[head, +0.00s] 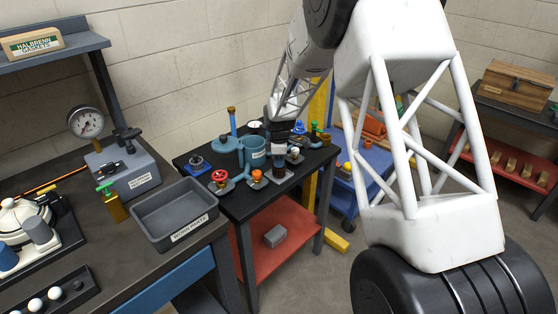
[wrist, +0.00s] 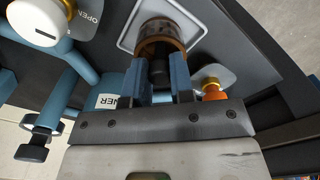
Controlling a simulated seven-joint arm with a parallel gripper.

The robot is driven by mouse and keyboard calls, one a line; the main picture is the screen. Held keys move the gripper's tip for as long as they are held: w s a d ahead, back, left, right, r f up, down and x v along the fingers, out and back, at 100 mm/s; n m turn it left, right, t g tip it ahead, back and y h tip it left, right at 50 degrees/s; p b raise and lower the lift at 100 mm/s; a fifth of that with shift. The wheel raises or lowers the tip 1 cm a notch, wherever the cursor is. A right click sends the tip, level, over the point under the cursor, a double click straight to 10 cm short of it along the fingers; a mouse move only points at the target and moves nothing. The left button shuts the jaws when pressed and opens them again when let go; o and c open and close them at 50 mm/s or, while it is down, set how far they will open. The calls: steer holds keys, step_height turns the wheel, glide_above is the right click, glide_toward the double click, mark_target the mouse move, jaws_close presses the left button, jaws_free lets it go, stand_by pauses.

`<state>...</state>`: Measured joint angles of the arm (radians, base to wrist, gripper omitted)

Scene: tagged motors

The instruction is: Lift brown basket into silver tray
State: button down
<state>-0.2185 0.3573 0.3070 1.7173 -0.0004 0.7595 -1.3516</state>
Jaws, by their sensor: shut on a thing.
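The brown basket (wrist: 162,30) is a small dark amber cup, between the blue fingers of my gripper (wrist: 158,88) in the wrist view. My gripper is shut on it.
A blue pot (head: 227,153), a red-handled valve (head: 220,178) and an orange-topped fitting (head: 257,178) crowd the table (head: 248,203) near my gripper. A white-capped part (wrist: 42,20) is close in the wrist view. A gauge unit (head: 122,168) and a yellow-green valve (head: 112,203) stand beside the tray.

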steer(key=shift+f, duration=0.35)
stand_by(0.7)
steer(key=c, duration=0.9)
jaws_free()
steer(key=shift+r, duration=0.15)
steer(key=shift+r, duration=3.45)
steer(key=shift+r, duration=0.1)
